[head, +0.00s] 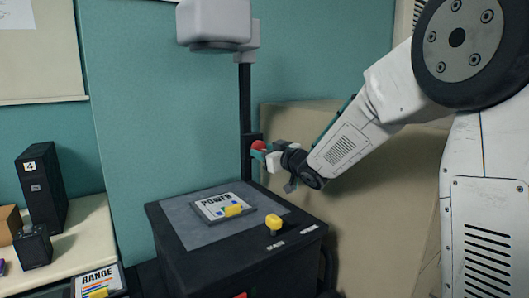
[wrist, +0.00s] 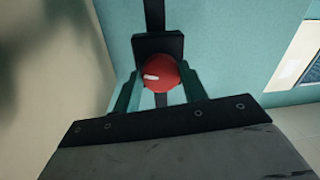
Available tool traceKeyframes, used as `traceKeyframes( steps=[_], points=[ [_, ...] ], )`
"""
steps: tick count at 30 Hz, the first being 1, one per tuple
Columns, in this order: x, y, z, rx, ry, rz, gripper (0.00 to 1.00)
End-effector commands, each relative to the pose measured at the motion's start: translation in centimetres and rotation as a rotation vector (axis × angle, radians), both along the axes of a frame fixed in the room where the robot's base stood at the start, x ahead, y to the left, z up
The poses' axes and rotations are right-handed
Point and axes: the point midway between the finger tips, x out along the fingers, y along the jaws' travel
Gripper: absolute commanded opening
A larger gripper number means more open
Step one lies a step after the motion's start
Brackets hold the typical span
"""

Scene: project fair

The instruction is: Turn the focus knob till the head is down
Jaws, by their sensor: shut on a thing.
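The focus knob (head: 258,146) is red and sits on a black block on the dark upright post (head: 245,105). In the wrist view the knob (wrist: 158,75) is round with a white mark at its left-middle. My gripper (head: 259,153) reaches in from the right, and its green fingers (wrist: 160,92) stand on both sides of the knob, shut on it. The grey-white head (head: 214,22) is at the top of the post, well above the black cabinet's top (head: 180,222). The head's upper edge is cut off by the frame.
On the cabinet top are a POWER panel (head: 222,207) with a yellow switch and a yellow knob (head: 274,222). A side table (head: 80,240) at left holds black boxes, one marked 4 (head: 42,185). A RANGE panel (head: 98,282) is at lower left. A tan board (head: 370,190) stands behind my arm.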

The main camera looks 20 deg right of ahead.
Motion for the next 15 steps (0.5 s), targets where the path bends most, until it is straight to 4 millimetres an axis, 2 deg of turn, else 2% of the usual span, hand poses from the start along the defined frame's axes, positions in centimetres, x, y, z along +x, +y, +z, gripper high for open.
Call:
traceKeyframes(
  steps=[15],
  points=[
    [0.02,-0.12,0.08,-0.412,-0.133,0.000,0.20]
  ],
)
